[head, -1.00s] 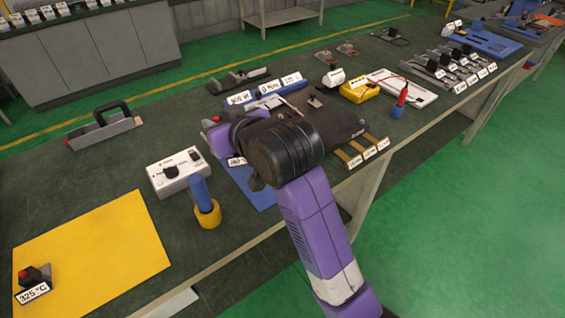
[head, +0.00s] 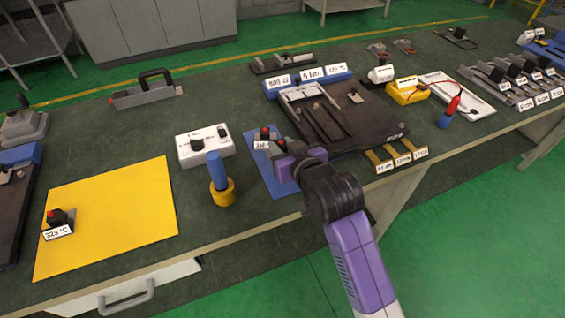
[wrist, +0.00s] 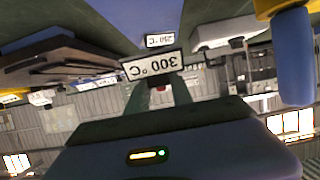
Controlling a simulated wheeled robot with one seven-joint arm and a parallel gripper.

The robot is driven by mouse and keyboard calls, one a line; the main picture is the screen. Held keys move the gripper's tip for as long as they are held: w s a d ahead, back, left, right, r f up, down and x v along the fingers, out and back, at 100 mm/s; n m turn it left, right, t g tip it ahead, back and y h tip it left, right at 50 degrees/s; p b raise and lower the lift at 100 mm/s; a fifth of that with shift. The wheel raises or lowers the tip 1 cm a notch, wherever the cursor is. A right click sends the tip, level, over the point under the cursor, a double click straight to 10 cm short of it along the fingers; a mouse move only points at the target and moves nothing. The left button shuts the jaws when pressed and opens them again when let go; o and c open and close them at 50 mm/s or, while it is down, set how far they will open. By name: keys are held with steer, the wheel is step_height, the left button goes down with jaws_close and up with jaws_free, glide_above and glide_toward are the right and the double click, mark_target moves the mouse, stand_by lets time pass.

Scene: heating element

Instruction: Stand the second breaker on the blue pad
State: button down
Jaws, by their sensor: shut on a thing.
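The blue pad (head: 284,190) lies on the bench between the white box and the dark board. A small dark breaker with a red button and a 250 °C label (head: 261,145) stands on its far part. My gripper (head: 283,154) is over the pad, just nearer than that breaker, and shut on a second breaker. The wrist view shows the held breaker's 300 °C label (wrist: 150,66) upside down, with the 250 °C label (wrist: 159,40) behind it. My gripper hides most of the held breaker in the head view. I cannot tell whether it touches the pad.
A blue rod in a yellow ring (head: 218,180) and a white box (head: 205,146) stand left of the pad. The dark board (head: 365,125) is close on the right. A yellow mat (head: 110,215) carries a 325 °C breaker (head: 60,222).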

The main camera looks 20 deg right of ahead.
steer(key=shift+f, duration=3.15)
steer(key=shift+f, duration=0.1)
steer(key=c, duration=1.1)
jaws_free()
steer(key=shift+f, duration=0.1)
steer(key=shift+r, duration=0.3)
steer(key=v, duration=1.2)
steer(key=shift+f, duration=0.1)
